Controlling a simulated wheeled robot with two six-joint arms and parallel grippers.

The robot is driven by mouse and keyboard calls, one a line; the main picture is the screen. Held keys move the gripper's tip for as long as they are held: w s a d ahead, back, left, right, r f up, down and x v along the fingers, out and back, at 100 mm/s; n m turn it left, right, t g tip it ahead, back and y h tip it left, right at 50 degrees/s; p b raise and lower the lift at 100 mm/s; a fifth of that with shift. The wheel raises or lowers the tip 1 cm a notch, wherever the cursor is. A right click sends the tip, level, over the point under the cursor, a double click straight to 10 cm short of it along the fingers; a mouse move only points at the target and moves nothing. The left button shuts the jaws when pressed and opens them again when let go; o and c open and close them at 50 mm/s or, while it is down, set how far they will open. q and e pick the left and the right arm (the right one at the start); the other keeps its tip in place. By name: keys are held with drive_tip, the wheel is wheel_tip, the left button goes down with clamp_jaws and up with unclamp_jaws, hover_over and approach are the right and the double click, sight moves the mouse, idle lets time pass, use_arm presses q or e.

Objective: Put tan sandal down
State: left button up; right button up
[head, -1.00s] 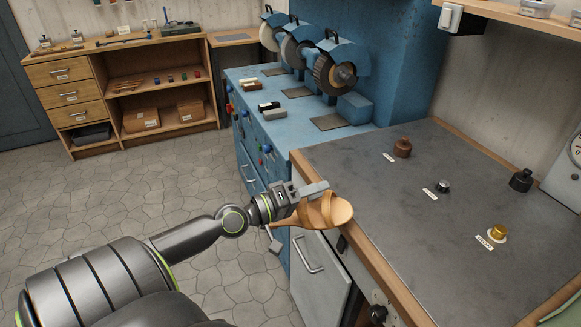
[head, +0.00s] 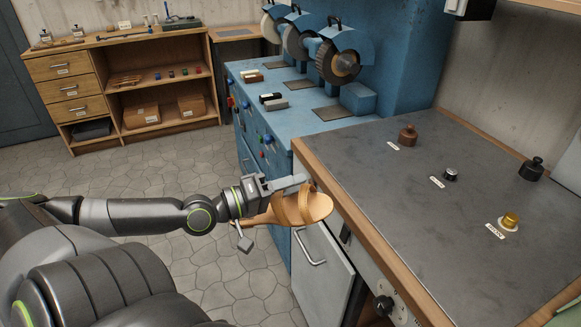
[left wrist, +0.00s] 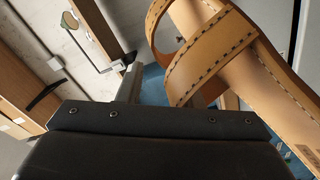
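The tan sandal (head: 288,208) has stitched straps and is held in the air by my left gripper (head: 266,212), just off the front edge of the grey-topped bench (head: 400,215). In the left wrist view the sandal (left wrist: 215,58) fills the upper right, its wide strap close to the fingers. My left gripper is closed around part of the sandal; the exact contact is partly hidden. My right gripper is not in view.
On the bench stand a brown weight (head: 408,135), a small dark-and-silver knob (head: 450,174), a black weight (head: 532,169) and a brass piece (head: 510,221), most with labels. The bench's near left is bare. A blue grinder bench (head: 310,120) stands behind.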

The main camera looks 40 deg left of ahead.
use_arm(q)
drive_tip(key=o, duration=1.5)
drive_tip(key=shift+v, duration=0.8)
drive_tip(key=p+v, duration=0.5)
drive_tip(key=v, duration=1)
drive_tip(key=shift+s, duration=0.35)
drive_tip(key=shift+a, duration=0.1)
